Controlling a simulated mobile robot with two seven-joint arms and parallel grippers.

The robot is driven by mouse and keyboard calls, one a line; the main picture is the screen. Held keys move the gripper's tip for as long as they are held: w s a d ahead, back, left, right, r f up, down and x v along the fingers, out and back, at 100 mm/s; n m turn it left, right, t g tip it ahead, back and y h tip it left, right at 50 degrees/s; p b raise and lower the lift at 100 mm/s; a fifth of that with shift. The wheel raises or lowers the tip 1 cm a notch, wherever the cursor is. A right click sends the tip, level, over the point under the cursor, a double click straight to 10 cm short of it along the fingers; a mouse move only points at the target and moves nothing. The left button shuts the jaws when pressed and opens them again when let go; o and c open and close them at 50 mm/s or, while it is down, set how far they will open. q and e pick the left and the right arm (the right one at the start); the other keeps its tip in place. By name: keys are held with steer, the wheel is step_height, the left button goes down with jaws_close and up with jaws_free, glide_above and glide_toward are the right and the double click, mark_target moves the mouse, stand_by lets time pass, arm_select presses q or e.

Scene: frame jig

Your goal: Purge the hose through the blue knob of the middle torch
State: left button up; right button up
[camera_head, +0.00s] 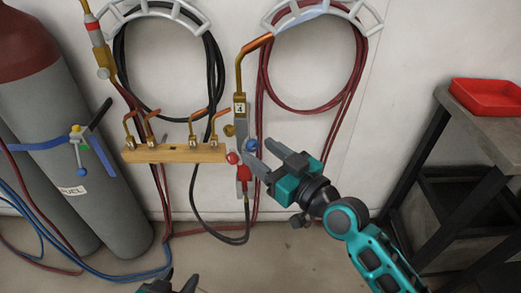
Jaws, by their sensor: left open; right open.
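A torch (240,125) with a bent copper neck and a tag reading 4 stands upright against the wall; I cannot tell if it is the middle one. Its blue knob (251,145) is on the right side, and a red knob (233,158) and a brass knob (228,130) are on the left. My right gripper (257,153) is open, its fingertips close to the blue knob; I cannot tell if they touch it. The lower torch body is partly hidden by it. My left gripper (180,281) is open at the bottom edge, mostly out of view.
A wooden rack (170,152) holds several copper tips left of the torch. Black hose (118,60) and red hose (264,75) hang coiled on white wall hooks. Grey gas cylinders (60,130) stand at left. A table (470,125) with a red tray (490,98) is at right.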

steer(key=shift+w+a, duration=0.45)
jaws_close()
stand_by(0.3)
